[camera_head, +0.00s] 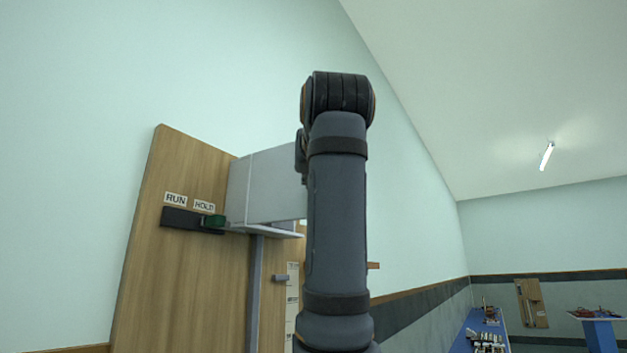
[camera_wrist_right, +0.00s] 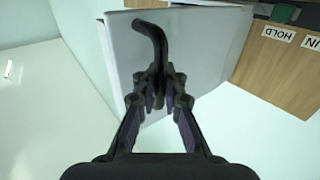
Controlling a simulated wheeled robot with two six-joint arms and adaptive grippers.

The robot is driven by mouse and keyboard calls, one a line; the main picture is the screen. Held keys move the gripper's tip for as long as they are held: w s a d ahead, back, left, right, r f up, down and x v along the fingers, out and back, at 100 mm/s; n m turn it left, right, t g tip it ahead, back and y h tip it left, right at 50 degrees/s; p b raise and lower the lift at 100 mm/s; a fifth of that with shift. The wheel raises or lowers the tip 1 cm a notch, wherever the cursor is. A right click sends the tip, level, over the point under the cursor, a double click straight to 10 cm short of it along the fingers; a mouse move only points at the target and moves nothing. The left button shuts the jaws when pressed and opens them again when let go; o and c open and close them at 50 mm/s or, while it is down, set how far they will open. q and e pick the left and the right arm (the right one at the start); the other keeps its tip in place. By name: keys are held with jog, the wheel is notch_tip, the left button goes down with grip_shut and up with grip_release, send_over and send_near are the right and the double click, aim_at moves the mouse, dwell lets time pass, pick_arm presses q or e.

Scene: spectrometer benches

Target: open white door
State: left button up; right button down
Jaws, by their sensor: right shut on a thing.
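The white door (camera_wrist_right: 190,50) fills the upper middle of the right wrist view and carries a bent black handle (camera_wrist_right: 150,32). My right gripper (camera_wrist_right: 160,88) is shut on the lower part of this handle, close to the door's face. In the head view, a pale grey-white box (camera_head: 275,183) is mounted on an upright wooden panel (camera_head: 185,270). My arm covers the right side of this box, so the handle and my right gripper are hidden there. I cannot tell whether the door stands ajar. My left gripper is in neither view.
A dark slide with a green block (camera_head: 214,221) sits below the RUN and HOLD labels (camera_head: 204,206), left of the box. A grey post (camera_head: 255,295) runs down beneath the box. A blue bench (camera_head: 485,330) with small items stands far right.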

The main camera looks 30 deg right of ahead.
jog(key=c, duration=1.6)
grip_release()
jog(key=shift+s+r, duration=0.1)
jog(key=shift+s, duration=0.05)
jog(key=shift+o, duration=0.9)
jog(key=shift+s, duration=0.15)
jog(key=v, duration=1.1)
jog(key=shift+s, duration=0.35)
jog(key=shift+a, duration=0.15)
jog(key=shift+s, duration=0.1)
